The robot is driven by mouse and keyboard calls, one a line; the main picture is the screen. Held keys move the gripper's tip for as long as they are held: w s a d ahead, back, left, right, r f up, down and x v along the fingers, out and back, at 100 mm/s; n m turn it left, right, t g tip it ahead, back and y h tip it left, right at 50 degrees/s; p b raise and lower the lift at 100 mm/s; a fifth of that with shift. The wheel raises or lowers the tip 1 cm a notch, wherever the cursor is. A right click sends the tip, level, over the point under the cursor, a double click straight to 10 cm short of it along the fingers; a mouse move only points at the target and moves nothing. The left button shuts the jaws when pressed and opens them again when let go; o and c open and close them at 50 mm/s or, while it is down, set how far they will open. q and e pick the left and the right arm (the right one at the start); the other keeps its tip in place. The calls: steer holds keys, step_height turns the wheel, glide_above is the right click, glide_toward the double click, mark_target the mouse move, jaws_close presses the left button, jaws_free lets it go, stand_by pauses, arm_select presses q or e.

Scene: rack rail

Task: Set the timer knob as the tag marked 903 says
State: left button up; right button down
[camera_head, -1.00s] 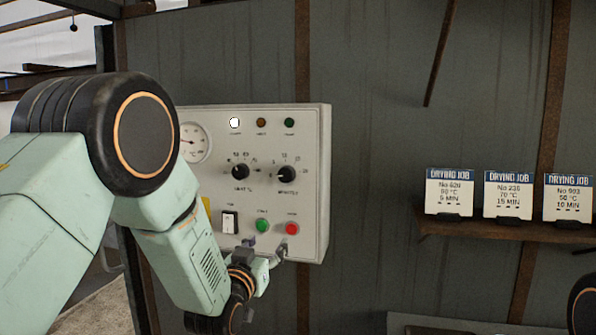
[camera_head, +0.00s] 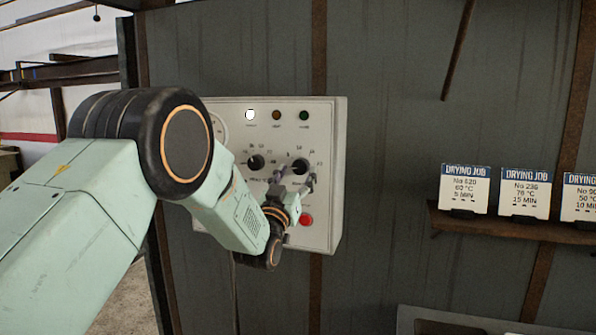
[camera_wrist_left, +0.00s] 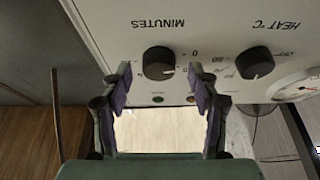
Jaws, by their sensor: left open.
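The timer knob (camera_head: 299,166), black and labelled MINUTES, is on the right of the white control panel (camera_head: 337,180). The knob also shows in the left wrist view (camera_wrist_left: 158,62) with "0" beside it; its exact setting is hard to read. My left gripper (camera_head: 295,179) is open just in front of and below this knob. In the left wrist view the knob sits between the two fingertips (camera_wrist_left: 160,80), with gaps on both sides. The tag marked 903 (camera_head: 580,200) is cut off by the right edge; "No 90", 50 °C and 10 MIN show.
The HEAT knob (camera_head: 256,162) is left of the timer knob. A red button (camera_head: 306,220) is below. Lamps, one lit white (camera_head: 250,114), line the panel's top. Tags for 620 (camera_head: 464,190) and 236 (camera_head: 525,193) stand on the shelf (camera_head: 480,226). The wall between is clear.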

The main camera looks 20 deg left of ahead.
arm_select(q)
steer(key=shift+w+d+r, duration=0.25)
steer(key=shift+w, duration=0.1)
steer(key=shift+w+a+f, duration=0.15)
steer(key=shift+w+a, duration=0.05)
steer(key=shift+a, duration=0.2)
steer(key=shift+c, duration=0.3)
steer(key=shift+s+d, duration=0.1)
steer(key=shift+d, duration=0.25)
steer(key=c, duration=0.4)
steer(key=shift+a, duration=0.25)
steer(key=c, duration=0.5)
steer(key=shift+d, duration=0.15)
steer(key=shift+c, duration=1)
